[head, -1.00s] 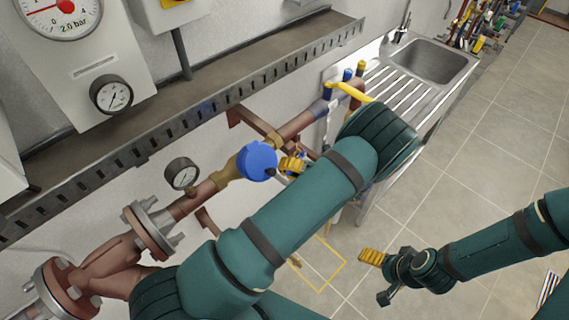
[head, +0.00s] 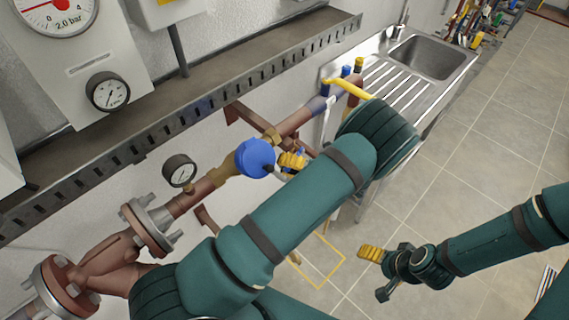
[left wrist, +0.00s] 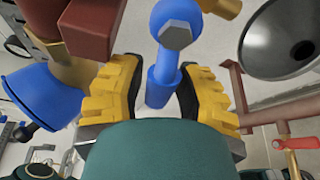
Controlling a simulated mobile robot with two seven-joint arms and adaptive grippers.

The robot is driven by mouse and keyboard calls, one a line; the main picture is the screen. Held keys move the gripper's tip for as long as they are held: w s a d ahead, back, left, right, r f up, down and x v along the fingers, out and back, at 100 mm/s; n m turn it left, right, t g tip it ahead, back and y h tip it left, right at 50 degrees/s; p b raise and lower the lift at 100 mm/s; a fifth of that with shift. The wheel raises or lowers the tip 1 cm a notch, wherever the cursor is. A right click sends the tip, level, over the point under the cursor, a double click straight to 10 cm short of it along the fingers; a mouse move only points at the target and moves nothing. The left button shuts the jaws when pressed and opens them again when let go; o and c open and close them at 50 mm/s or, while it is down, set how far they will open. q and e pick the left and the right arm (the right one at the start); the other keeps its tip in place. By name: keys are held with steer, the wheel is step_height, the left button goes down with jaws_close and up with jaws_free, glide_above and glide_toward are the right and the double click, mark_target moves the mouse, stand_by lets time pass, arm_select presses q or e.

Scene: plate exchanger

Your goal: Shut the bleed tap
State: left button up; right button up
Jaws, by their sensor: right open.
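My left gripper (head: 292,161) is beside a round blue cap (head: 255,158) on the copper pipe; my own forearm hides much of the area. In the left wrist view, the left gripper's (left wrist: 162,98) two yellow fingers stand apart, with a blue lever (left wrist: 160,84) between them. The lever has a hex nut at its top end, and gaps show on both sides of it. I take this lever for the bleed tap's handle, but no label shows. My right gripper (head: 372,268) is open and empty, low above the floor at the right.
A slotted metal tray (head: 190,113) runs along the wall above the pipe. A small gauge (head: 180,170) and bolted flanges (head: 150,222) lie left of the cap. A yellow lever (head: 345,88) and a steel sink (head: 425,58) are beyond. A red handle (left wrist: 300,143) shows in the wrist view.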

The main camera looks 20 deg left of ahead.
arm_select(q)
steer(key=d, duration=1.1)
steer(key=shift+w+d+r, duration=0.2)
steer(key=shift+d+r, duration=0.15)
steer(key=shift+r, duration=0.1)
